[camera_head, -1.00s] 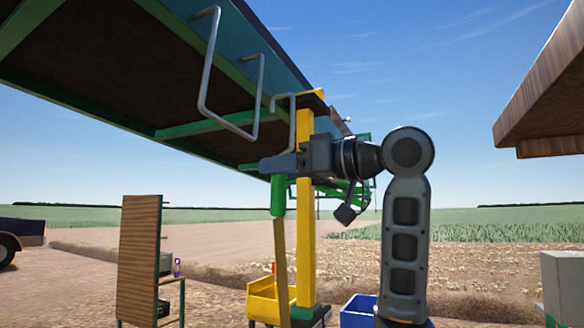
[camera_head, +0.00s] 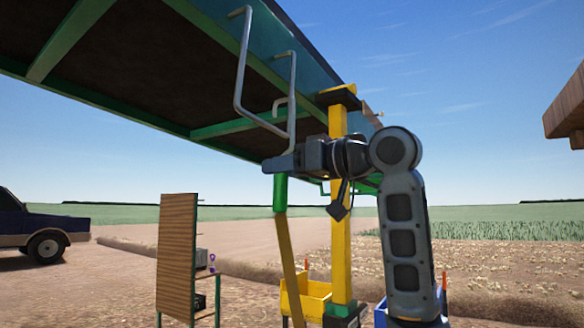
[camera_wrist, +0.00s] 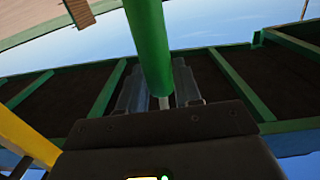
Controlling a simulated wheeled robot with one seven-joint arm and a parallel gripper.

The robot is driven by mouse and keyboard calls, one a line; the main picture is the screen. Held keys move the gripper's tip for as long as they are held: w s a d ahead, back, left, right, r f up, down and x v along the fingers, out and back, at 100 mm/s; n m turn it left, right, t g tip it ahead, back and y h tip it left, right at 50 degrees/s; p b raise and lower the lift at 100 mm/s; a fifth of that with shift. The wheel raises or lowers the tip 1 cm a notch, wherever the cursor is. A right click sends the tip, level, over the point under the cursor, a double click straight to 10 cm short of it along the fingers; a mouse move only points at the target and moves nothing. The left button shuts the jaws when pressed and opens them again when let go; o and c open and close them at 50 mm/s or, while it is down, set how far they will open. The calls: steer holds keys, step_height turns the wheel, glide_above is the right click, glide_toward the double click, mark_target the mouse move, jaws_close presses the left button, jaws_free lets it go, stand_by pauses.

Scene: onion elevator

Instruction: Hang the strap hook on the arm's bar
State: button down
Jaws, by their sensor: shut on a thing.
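My gripper (camera_head: 284,163) is shut on the strap hook's green sleeve (camera_head: 280,193), with the tan strap (camera_head: 289,255) hanging below it. The grey hook (camera_head: 281,99) rises above the fingers, its bent top turned to the left. The bar (camera_head: 262,122), a grey U-shaped rod, hangs from the teal side of the overhead arm (camera_head: 312,84). In the head view the hook overlaps the bar's lower right corner; I cannot tell whether they touch. In the wrist view the green sleeve (camera_wrist: 148,45) stands between my fingers; the bar cannot be made out there.
A yellow post (camera_head: 340,210) stands just right of and behind my gripper, under the overhead arm. A yellow bin (camera_head: 312,302) is at its foot. A wooden panel (camera_head: 177,255) stands at lower left, with a dark truck (camera_head: 40,230) beyond. Open ground lies between.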

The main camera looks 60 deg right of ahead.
steer(key=shift+w+f+b, duration=0.6)
steer(key=shift+w+f, duration=0.05)
steer(key=shift+f, duration=0.3)
steer(key=shift+w+f+b, duration=0.55)
steer(key=shift+w+f, duration=0.1)
steer(key=shift+f, duration=0.3)
steer(key=c, duration=0.7)
jaws_free()
steer(key=s+b, duration=0.1)
steer(key=s, duration=0.6)
steer(key=shift+s+b, duration=0.4)
steer(key=shift+s+d+r, duration=0.1)
